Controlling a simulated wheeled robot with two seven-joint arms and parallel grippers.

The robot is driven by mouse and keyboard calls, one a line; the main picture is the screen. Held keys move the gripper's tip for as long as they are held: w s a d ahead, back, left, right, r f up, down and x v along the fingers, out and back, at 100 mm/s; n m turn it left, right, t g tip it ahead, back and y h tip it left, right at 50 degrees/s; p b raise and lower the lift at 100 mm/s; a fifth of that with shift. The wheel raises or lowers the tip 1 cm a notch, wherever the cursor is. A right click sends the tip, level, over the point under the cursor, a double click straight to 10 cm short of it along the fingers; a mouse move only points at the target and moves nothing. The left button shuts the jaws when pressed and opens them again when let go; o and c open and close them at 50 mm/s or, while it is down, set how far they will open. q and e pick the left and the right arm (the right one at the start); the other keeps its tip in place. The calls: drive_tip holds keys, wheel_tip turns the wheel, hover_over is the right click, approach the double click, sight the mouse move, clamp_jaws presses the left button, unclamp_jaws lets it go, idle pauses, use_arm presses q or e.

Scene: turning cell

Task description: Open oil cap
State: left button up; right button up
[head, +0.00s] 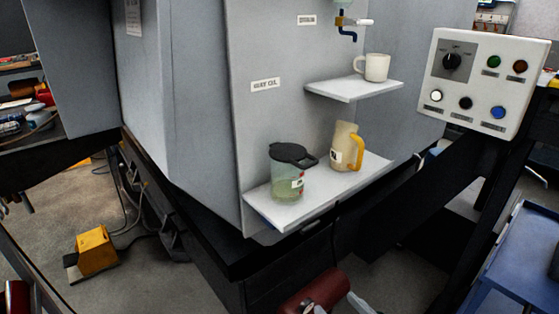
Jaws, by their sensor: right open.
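A clear reservoir (287,183) with greenish liquid stands on the lower shelf below the WAY OIL label. Its black oil cap (293,154) sits on top and looks closed. My right gripper (340,296) shows only in part at the bottom edge, dark red with a grey piece. It is open, well below and in front of the shelf, apart from the cap. Its fingertips do not show clearly.
A cream jug (343,146) with a yellow handle stands right of the reservoir on the lower shelf (290,215). A white mug (376,67) sits on the upper shelf (345,91). A control panel (481,82) is at right. A blue cart (520,255) stands lower right.

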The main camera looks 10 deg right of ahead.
drive_tip(key=w+d+r+n+t+y+b, duration=0.2)
drive_tip(key=w+d+r+t+y, duration=0.1)
drive_tip(key=w+r, duration=0.4)
drive_tip(key=n+t+y+b, duration=0.1)
drive_tip(key=n+y, duration=0.1)
drive_tip(key=y, duration=0.2)
approach(292, 154)
drive_tip(key=d+r+p+x, duration=0.1)
drive_tip(key=x, duration=0.5)
drive_tip(key=shift+w+a+r, duration=0.2)
drive_tip(key=shift+w+r, duration=0.05)
drive_tip(key=shift+r, duration=0.05)
